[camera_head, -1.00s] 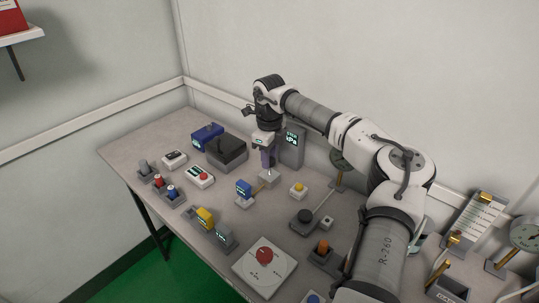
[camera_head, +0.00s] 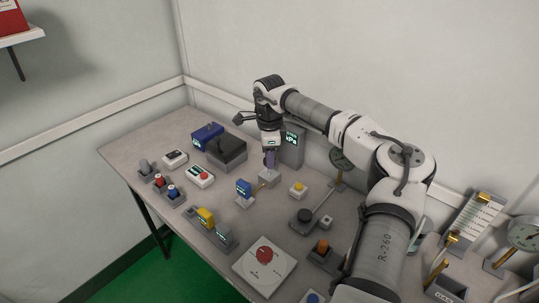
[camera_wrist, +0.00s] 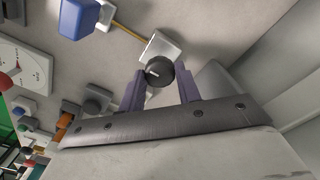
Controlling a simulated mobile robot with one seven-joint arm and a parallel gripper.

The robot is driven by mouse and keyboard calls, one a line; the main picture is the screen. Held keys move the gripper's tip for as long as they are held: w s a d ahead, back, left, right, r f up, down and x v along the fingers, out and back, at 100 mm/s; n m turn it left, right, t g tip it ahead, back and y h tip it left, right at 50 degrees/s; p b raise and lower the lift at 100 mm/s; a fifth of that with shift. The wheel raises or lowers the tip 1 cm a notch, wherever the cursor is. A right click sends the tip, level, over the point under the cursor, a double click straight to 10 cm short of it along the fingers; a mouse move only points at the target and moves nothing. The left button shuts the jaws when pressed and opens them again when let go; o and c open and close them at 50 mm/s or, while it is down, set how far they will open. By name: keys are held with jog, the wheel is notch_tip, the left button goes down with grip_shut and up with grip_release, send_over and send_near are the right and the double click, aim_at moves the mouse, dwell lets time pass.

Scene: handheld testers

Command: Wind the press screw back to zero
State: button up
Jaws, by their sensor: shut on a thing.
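The press screw shows in the wrist view as a dark round knob (camera_wrist: 159,71) with a pale mark on its face. It stands on a small white-grey block (camera_wrist: 160,46), which also shows in the head view (camera_head: 268,180). My gripper (camera_head: 270,161) points down over that block, and its purple fingers hide the knob there. In the wrist view my gripper (camera_wrist: 160,78) has one finger on each side of the knob and is shut on it. A blue display unit (camera_head: 244,187) is joined to the block by a thin yellow tube. Its reading is too small to make out.
A grey panel marked kPa (camera_head: 292,139) stands close behind my gripper. A dark box (camera_head: 228,150) is to the left. A yellow-button box (camera_head: 298,189) is to the right. A white dial plate (camera_head: 283,274) lies at the front.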

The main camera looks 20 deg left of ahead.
dwell(0.3)
jog(key=o, duration=1)
notch_tip(320, 180, up, 14)
jog(key=shift+f+b, duration=0.1)
jog(key=shift+b, duration=0.75)
